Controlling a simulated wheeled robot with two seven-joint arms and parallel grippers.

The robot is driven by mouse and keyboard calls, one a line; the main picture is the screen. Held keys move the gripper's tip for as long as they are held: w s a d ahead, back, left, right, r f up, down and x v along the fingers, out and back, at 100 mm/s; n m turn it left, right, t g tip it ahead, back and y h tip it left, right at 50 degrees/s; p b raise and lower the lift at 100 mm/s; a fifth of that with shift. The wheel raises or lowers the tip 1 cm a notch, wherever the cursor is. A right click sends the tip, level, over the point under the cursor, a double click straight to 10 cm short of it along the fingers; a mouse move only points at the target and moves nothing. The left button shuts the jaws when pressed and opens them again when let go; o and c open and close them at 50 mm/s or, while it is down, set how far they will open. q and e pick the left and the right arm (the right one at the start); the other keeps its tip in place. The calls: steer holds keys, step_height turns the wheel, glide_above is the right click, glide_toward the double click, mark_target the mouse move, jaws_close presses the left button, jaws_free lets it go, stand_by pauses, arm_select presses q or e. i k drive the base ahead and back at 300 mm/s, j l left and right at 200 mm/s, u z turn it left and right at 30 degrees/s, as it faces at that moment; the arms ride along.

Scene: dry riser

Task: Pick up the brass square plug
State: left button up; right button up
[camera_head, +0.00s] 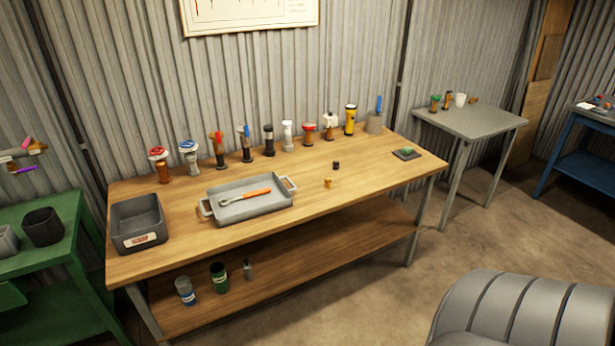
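A small brass-coloured piece (327,183), which looks like the brass square plug, stands on the wooden workbench (370,190) right of its middle. It is too small to make out its exact shape. A small dark piece (336,165) stands just behind it, apart from it. Neither of my grippers is in view.
A grey tray (222,212) holding an orange-handled tool (248,196) lies left of the brass piece. A grey bin (138,222) is at the bench's left end. Several valve-like fittings line the back.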

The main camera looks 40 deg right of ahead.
mark_target(328, 182)
steer(key=i+l, duration=0.35)
steer(key=i+l+z, duration=0.1)
steer(key=i+l, duration=0.25)
steer(key=i, duration=0.15)
